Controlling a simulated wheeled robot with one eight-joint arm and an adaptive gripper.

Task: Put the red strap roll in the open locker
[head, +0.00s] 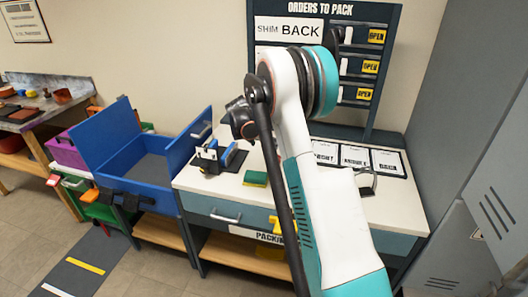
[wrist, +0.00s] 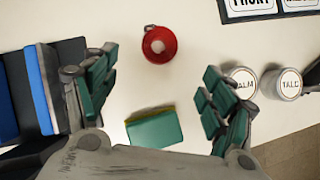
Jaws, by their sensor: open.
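The red strap roll (wrist: 160,44), a round red piece with a pale centre, lies on the white worktop in the wrist view. In the head view I cannot see it; my arm covers part of the worktop. My gripper (wrist: 157,76) is open and empty above the worktop, with its green-padded fingers apart to either side and the roll showing ahead between them. Grey locker doors with vent slots (head: 496,212) stand at the right of the head view. I cannot clearly see an open compartment there.
A green and yellow sponge (wrist: 154,128) lies below the roll in the wrist view. Two lidded tins (wrist: 240,82) stand to its right. A blue and black holder (head: 217,158) is on the worktop's left. A blue open bin (head: 150,165) stands beside the bench (head: 200,182).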

